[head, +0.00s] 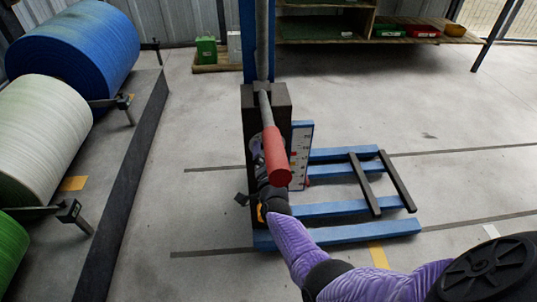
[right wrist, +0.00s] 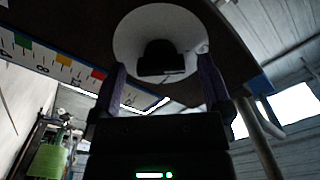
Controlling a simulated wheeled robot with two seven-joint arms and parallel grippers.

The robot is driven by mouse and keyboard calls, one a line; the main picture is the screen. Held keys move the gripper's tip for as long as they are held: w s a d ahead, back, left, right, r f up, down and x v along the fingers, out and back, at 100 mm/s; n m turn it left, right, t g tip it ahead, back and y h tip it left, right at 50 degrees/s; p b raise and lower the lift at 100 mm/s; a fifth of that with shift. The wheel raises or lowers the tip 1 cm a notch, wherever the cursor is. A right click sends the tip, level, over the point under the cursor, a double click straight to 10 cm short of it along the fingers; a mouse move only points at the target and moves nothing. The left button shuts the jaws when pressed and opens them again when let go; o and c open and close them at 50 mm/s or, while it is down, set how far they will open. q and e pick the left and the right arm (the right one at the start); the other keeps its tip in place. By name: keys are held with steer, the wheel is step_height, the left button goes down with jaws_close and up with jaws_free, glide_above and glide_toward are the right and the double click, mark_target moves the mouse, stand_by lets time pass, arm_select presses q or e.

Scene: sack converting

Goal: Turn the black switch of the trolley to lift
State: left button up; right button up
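The trolley has a blue mast, a dark box (head: 281,98) and blue forks (head: 345,208). In the right wrist view the black switch (right wrist: 160,58) sits on a round white disc (right wrist: 128,40) on the trolley's dark underside-looking face. My right gripper (right wrist: 162,72) is open, with one finger on each side of the switch. Gaps show between the fingers and the switch, and nothing is held. In the head view my right gripper (head: 259,160) is at the trolley box, partly behind the red handle grip (head: 276,156), and the switch cannot be made out. My left gripper is not in view.
A white scale plate (head: 300,155) with coloured marks stands beside the box. Large blue (head: 80,52) and white (head: 38,138) rolls lie on a rack at the left. A shelf (head: 325,30) stands at the back. The floor at the right is mostly clear.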

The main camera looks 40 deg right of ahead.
arm_select(q)
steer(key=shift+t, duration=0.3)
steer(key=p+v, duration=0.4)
steer(key=p, duration=0.1)
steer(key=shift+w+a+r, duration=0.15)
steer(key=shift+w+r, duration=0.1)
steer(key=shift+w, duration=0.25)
arm_select(e)
steer(key=v, duration=1)
